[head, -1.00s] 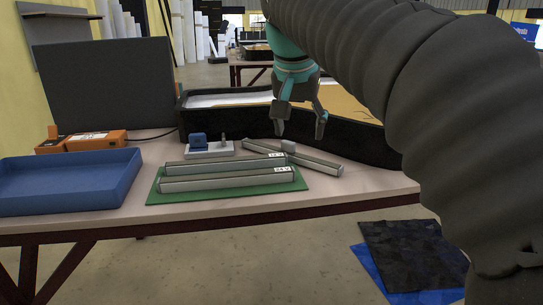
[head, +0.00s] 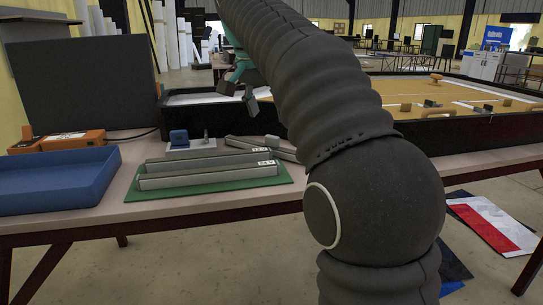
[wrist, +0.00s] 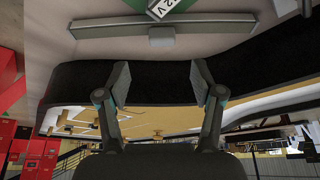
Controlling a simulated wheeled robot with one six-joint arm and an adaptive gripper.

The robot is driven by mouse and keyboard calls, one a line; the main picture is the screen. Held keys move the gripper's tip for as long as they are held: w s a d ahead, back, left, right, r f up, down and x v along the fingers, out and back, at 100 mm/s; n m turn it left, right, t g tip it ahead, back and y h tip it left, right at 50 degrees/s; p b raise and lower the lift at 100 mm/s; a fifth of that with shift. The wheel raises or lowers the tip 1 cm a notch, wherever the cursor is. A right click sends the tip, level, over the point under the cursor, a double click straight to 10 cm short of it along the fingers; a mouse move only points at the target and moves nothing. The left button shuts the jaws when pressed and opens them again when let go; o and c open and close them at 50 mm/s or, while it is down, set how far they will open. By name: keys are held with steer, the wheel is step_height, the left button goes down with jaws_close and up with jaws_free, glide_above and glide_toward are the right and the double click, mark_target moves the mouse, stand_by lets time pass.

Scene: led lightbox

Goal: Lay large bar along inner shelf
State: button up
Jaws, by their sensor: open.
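A grey bar (head: 250,146) with a small block at its middle lies on the table behind the green mat. It also spans the top of the wrist view (wrist: 110,31). Two more grey bars (head: 205,178) with white end labels lie side by side on the mat; I cannot tell which bar is the large one. The lightbox (head: 440,136) is a wide black-walled tray with a tan and white inside; I cannot make out the inner shelf. My gripper (head: 238,95) is open and empty above the lightbox's near left part. Its spread fingers show over the black wall in the wrist view (wrist: 161,85).
The green mat (head: 225,187) sits near the table's front edge. A blue tray (head: 60,180) stands at the left, with an orange device (head: 75,141) behind it. A blue part on a white base (head: 180,139) stands behind the bars. A dark panel (head: 85,85) rises at the back left.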

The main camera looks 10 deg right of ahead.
mark_target(272, 136)
steer(key=shift+a+b+x, duration=0.15)
steer(key=shift+b+x, duration=0.4)
steer(key=shift+x, duration=1.2)
steer(key=shift+a+b+x, duration=0.15)
steer(key=shift+b+x, duration=0.4)
steer(key=shift+x, duration=1.25)
steer(key=shift+s, duration=0.1)
jaws_close()
